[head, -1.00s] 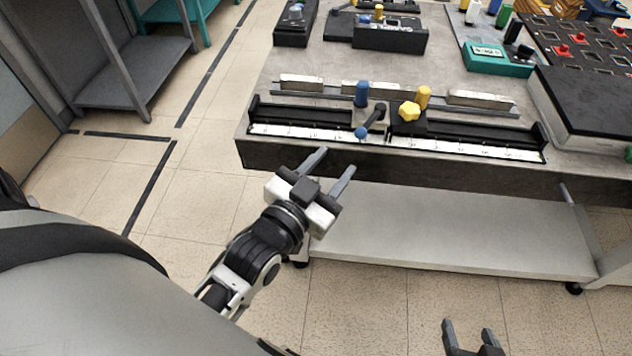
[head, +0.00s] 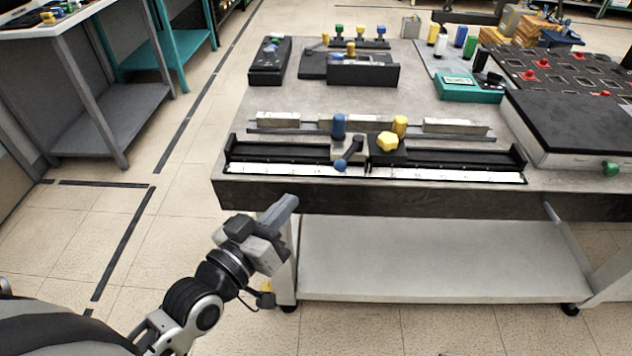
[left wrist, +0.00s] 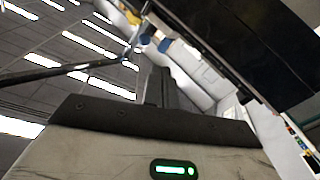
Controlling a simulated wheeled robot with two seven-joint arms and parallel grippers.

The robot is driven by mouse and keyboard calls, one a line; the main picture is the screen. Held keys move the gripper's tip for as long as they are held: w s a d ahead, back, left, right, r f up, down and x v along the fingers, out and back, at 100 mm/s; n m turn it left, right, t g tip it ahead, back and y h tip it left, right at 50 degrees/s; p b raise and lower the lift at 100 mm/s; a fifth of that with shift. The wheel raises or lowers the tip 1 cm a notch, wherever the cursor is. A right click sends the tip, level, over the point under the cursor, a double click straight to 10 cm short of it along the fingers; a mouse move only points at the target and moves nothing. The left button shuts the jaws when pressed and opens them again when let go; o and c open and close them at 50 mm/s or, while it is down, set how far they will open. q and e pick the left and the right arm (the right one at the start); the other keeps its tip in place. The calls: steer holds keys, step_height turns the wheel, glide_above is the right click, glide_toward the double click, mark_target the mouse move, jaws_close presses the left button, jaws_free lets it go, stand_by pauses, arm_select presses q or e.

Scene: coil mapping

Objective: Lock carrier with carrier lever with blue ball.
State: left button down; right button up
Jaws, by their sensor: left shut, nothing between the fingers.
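The carrier (head: 345,148) is a pale block with a blue cylinder (head: 338,126) on top, on a long black rail with a white scale (head: 440,174). Its dark carrier lever (head: 350,151) slants down toward the front and ends in a blue ball (head: 340,165). A black block with a yellow star knob (head: 387,141) is right beside it, with a yellow cylinder (head: 400,124) behind. My left gripper (head: 287,208) is shut and empty, in front of the bench edge, left of and nearer than the lever. Its fingers (left wrist: 168,88) also show in the left wrist view. My right gripper is out of view.
The bench's dark front edge (head: 420,200) lies between my left gripper and the rail. A grey box with a black top (head: 575,125) stands at the right, near a teal device (head: 470,88). A lower shelf (head: 430,260) is under the bench.

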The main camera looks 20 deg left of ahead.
mark_target(350, 155)
arm_select(q)
steer(key=w+n+h, duration=0.1)
steer(key=w+n, duration=0.2)
steer(key=w, duration=0.1)
steer(key=w+a+r+n+h, duration=0.1)
steer(key=w+n, duration=0.2)
steer(key=w, duration=0.1)
steer(key=w+r+n+h, duration=0.1)
steer(key=w+n, duration=0.2)
steer(key=w, duration=0.2)
steer(key=shift+w+a+r, duration=0.1)
steer(key=shift+a+r, duration=0.05)
steer(key=shift+r, duration=0.1)
steer(key=shift+w+d, duration=0.3)
steer(key=shift+w, duration=0.1)
steer(key=shift+s+d+f+p, duration=0.15)
steer(key=shift+s+d+f, duration=0.05)
steer(key=shift+s+d, duration=0.25)
steer(key=shift+s+d+f+p, duration=0.15)
steer(key=shift+s+d, duration=0.25)
steer(key=shift+s, duration=0.05)
steer(key=shift+s+d+f, duration=0.2)
steer(key=shift+s+d, duration=0.25)
steer(key=shift+d, duration=0.05)
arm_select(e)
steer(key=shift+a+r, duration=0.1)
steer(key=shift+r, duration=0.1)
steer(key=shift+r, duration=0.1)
